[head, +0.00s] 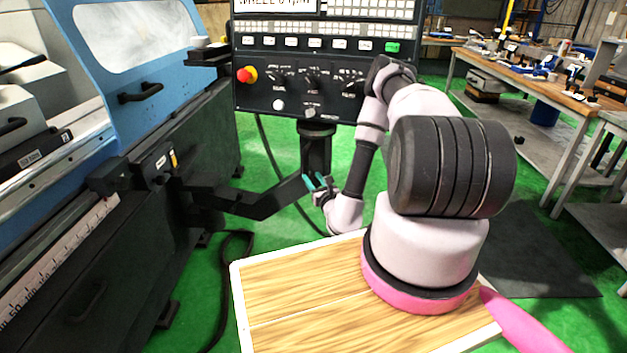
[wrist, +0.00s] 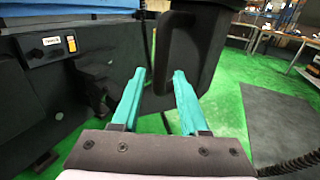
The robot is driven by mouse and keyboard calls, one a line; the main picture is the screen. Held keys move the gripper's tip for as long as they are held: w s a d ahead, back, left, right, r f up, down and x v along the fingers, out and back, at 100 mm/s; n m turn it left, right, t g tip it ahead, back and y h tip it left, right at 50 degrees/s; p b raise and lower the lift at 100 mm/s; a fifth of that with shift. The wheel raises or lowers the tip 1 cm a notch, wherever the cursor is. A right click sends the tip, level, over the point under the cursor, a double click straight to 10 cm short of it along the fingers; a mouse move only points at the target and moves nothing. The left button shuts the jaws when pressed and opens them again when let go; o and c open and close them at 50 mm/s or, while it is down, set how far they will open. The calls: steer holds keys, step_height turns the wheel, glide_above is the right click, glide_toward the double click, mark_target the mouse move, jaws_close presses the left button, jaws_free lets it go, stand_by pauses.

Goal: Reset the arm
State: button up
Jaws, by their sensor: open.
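My gripper (head: 317,183) shows in the middle of the head view, at the end of my bent arm, just below the control panel and in front of its black post. Its two teal fingers are apart with nothing between them. In the wrist view my gripper (wrist: 159,82) points toward the dark post and bracket, and the fingers stand open. I cannot tell how close the fingertips are to the post.
The control panel (head: 310,85) has an emergency button (head: 246,75) at left. Its black support arm (head: 255,200) runs left to the blue grinder (head: 140,60). A workbench (head: 540,75) with tools stands at back right.

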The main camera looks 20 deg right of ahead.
steer(key=w+a+r+n+y, duration=0.1)
steer(key=a+r+n+y, duration=0.25)
steer(key=r, duration=0.25)
steer(key=w+a+r+n+g+y, duration=0.1)
steer(key=a+r+n+y, duration=0.15)
steer(key=r+y, duration=0.35)
steer(key=w+a+r+n+y, duration=0.1)
steer(key=a+r+n+y, duration=0.2)
steer(key=r, duration=0.4)
steer(key=s+a+r+n+g+y, duration=0.3)
steer(key=s+a+r+n+g, duration=0.1)
steer(key=r+n+g, duration=0.25)
steer(key=s+a+r+n+g+y, duration=0.3)
steer(key=s+a+r+n+g, duration=0.2)
steer(key=r+g, duration=0.15)
steer(key=s+r+n+g+h, duration=0.3)
steer(key=s+n+h, duration=0.1)
steer(key=s, duration=0.3)
steer(key=s+r+n+g+h, duration=0.3)
steer(key=s+r+n+h, duration=0.1)
steer(key=s, duration=0.4)
steer(key=s+d+r+n+t+h, duration=0.1)
steer(key=s+d+r+t+h, duration=0.2)
steer(key=d, duration=0.4)
steer(key=s+d+r+n+t+h, duration=0.2)
steer(key=s+d+r+t+h, duration=0.1)
steer(key=d+r+t+h, duration=0.3)
steer(key=shift+d, duration=0.35)
